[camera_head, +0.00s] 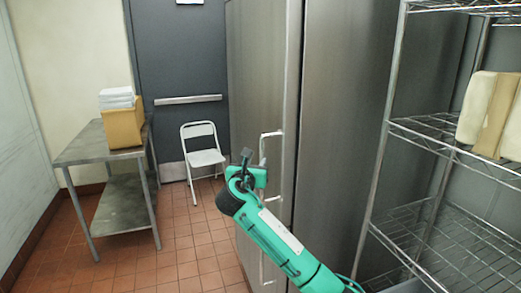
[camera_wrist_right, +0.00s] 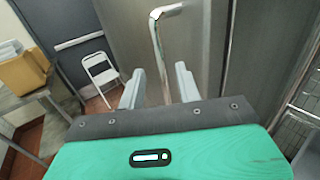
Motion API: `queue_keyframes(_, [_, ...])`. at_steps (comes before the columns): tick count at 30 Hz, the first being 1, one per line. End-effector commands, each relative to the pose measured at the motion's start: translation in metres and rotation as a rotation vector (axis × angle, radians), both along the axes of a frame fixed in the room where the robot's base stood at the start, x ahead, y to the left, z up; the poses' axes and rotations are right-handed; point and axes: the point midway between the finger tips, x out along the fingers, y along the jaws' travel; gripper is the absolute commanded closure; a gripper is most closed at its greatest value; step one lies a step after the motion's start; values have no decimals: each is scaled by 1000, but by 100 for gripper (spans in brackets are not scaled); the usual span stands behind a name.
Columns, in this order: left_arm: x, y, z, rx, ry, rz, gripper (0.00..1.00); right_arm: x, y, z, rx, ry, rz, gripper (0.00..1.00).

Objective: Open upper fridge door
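The tall steel fridge (camera_head: 262,70) stands in the centre of the head view, with its front facing left. Its upper door handle (camera_head: 264,148) is a vertical metal bar, bent at the top, and the upper door looks shut. My right gripper (camera_head: 249,160) is at the lower part of this handle. In the right wrist view its two fingers (camera_wrist_right: 158,88) are apart, and the handle bar (camera_wrist_right: 157,42) runs down between them with gaps visible on both sides. The lower end of the bar is hidden behind the gripper body. My left gripper is not in view.
A lower handle (camera_head: 262,264) shows below my right arm. A white folding chair (camera_head: 204,158) stands by the grey door (camera_head: 185,60). A steel table (camera_head: 88,147) with a box (camera_head: 123,127) is at left. A wire rack (camera_head: 430,135) stands close at right. The tiled floor between is clear.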

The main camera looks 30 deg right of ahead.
Motion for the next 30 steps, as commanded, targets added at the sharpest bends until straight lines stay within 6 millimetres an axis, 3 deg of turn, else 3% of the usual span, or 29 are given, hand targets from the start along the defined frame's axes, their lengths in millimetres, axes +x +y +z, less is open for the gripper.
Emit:
queue_keyframes(6, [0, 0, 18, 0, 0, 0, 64, 32, -35, 3, 2, 3, -2, 66])
queue_keyframes(13, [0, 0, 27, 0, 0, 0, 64, 55, -59, 1, 2, 1, -1, 66])
queue_keyframes(28, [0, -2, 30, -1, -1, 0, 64, 64, -69, -1, 2, 1, 1, 66])
queue_keyframes(30, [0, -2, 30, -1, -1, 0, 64, 64, -69, -1, 2, 1, 1, 79])
